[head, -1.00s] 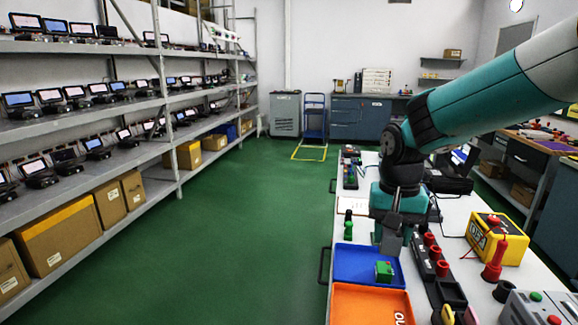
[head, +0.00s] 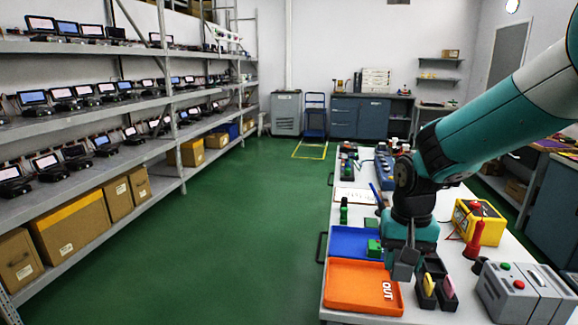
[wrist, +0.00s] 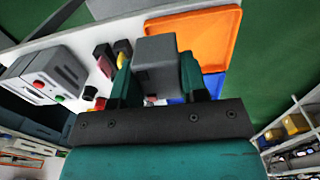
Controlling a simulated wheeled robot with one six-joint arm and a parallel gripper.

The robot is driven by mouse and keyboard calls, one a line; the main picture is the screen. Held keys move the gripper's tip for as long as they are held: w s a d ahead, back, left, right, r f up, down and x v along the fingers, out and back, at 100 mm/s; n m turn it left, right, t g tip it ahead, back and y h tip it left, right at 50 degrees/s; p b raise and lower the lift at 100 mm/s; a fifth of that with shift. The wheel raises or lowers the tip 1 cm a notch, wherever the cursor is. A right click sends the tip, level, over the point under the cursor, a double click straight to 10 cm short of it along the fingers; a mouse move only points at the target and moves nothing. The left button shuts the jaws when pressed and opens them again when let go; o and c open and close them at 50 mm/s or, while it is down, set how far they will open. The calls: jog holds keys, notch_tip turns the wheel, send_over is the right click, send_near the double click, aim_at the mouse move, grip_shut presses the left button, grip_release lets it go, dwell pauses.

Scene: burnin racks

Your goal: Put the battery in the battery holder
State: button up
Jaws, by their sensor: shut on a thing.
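My gripper (wrist: 155,62) is shut on a grey block (wrist: 157,80), its teal fingers on either side. In the head view the grey block (head: 404,266) hangs below my wrist, between the orange tray and two black holders (head: 426,299). The block may be the battery; no label on it shows. One black holder has a yellow piece (head: 429,283) in it, the other a pink piece (head: 448,286). I cannot tell which thing is the battery holder. My arm hides part of the table behind the block.
An orange tray (head: 345,299) marked OUT and a blue tray (head: 346,240) with a green block (head: 374,247) lie left of my gripper. A yellow device (head: 480,221), a red stand (head: 476,240) and a grey button box (head: 520,298) stand on the right.

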jog(key=s+d+f+n, duration=0.1)
jog(key=s+d+f, duration=0.2)
jog(key=f, duration=0.7)
jog(key=s+d+f+n, duration=0.1)
jog(key=s+d+f, duration=0.2)
jog(key=f, duration=0.7)
jog(key=shift+s+d, duration=0.15)
jog(key=shift+d, duration=0.85)
